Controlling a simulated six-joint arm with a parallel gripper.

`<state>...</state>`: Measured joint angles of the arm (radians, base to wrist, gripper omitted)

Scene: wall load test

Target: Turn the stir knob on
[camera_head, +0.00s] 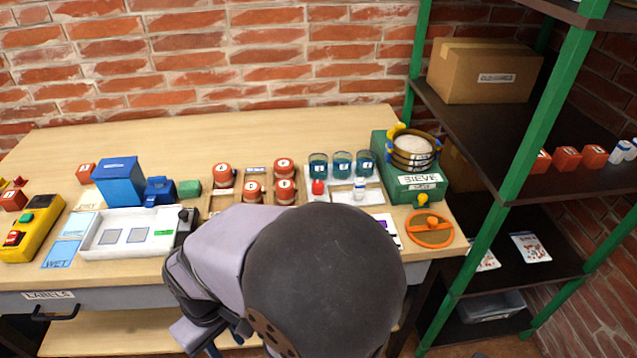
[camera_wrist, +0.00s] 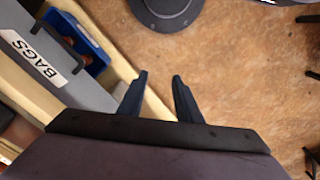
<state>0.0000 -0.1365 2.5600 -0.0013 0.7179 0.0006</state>
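No knob in view carries a readable "stir" label, so I cannot tell which one is the stir knob. The arm covers the front middle of the bench in the head view. A white panel with a purple mark (camera_head: 384,226) is partly hidden behind the arm. The green sieve machine (camera_head: 380,152) has a small yellow knob (camera_head: 423,200) at its front. My gripper (camera_wrist: 160,76) is open and empty in the wrist view. Its two dark fingers are apart, above the floor beside the bench front. In the head view the fingers are hidden.
The bench (camera_head: 120,140) carries a white tray (camera_head: 98,252), several red-lidded jars (camera_head: 253,191), teal cups (camera_head: 341,166) and an orange ring (camera_head: 430,243). A green-post shelf (camera_head: 478,255) stands at right. The wrist view shows a "BAGS" drawer (camera_wrist: 30,55) and a blue bin (camera_wrist: 92,62).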

